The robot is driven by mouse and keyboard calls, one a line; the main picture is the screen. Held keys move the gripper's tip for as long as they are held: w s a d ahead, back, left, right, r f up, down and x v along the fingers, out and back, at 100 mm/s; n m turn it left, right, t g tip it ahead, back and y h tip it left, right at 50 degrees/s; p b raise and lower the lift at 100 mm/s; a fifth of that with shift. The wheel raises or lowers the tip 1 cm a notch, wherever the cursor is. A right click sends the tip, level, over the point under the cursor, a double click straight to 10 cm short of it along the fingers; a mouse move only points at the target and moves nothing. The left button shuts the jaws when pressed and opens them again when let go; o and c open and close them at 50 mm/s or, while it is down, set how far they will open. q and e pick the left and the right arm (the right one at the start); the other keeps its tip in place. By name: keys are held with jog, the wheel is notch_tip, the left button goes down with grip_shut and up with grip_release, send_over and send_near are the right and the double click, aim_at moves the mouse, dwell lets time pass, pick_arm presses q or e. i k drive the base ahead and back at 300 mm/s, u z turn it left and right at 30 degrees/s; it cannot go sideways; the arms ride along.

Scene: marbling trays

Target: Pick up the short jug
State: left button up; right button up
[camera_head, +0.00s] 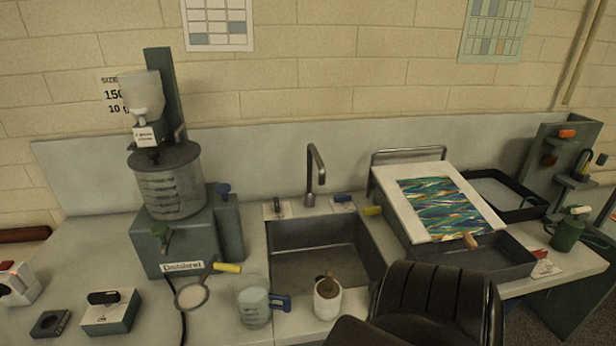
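A short, clear greyish jug (254,305) with a blue handle (280,302) stands upright on the counter at the lower middle, in front of the sink's left corner. Its handle points right. Faint lines show on its wall. A small green can-like vessel (567,235) stands far right on the counter. Neither of my grippers is in view, and nothing holds the jug.
A white pot (327,300) with a brown top stands right of the jug. A round strainer (192,295) with a yellow handle lies left. The sink (315,268) is behind. A black chair (440,300) blocks the front right.

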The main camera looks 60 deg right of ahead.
aim_at(252, 296)
jog(key=k, duration=0.95)
jog(key=z, duration=2.25)
